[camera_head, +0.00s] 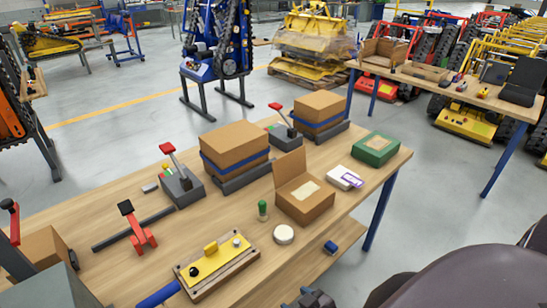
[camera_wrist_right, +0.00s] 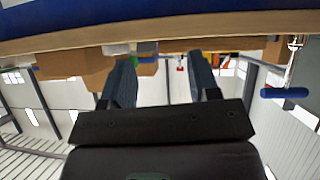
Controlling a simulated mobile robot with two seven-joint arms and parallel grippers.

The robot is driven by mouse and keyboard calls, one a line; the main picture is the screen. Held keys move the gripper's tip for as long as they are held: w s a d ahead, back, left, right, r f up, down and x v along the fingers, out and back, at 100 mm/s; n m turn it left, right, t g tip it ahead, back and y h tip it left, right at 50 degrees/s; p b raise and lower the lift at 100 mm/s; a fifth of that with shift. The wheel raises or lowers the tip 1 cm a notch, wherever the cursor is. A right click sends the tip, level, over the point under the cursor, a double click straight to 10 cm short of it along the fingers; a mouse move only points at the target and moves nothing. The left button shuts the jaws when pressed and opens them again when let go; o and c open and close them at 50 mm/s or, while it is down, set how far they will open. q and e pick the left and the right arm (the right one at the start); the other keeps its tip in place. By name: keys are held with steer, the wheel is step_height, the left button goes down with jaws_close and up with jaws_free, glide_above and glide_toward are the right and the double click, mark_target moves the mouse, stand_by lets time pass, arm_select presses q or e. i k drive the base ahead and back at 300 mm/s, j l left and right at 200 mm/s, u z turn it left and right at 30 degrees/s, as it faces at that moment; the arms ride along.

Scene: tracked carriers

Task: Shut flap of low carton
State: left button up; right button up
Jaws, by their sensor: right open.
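The low carton (camera_head: 312,212) is a brown box on the workbench, right of centre in the head view. Its one visible flap (camera_head: 289,167) stands up at the back edge, and a pale label lies on its top. My right gripper (camera_wrist_right: 162,75) shows in the right wrist view with its two dark fingers apart and nothing between them. The bench edge (camera_wrist_right: 160,32) crosses the top of that view, beyond the fingers. I cannot tell whether a dark piece at the bottom of the head view is this gripper. My left gripper is not in view.
A green box (camera_head: 375,149), a white box with a purple label (camera_head: 343,178), a white round tin (camera_head: 284,235) and a green-topped bottle (camera_head: 263,210) surround the carton. A yellow fixture (camera_head: 213,262) lies front left. Strapped brown boxes (camera_head: 235,150) stand behind.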

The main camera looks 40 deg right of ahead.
mark_target(285, 169)
steer(key=l, duration=2.05)
steer(key=k+l, duration=0.15)
steer(key=l, duration=1.95)
steer(key=l+u, duration=0.2)
steer(key=l, duration=0.6)
steer(key=u, duration=1.3)
steer(key=k, duration=0.05)
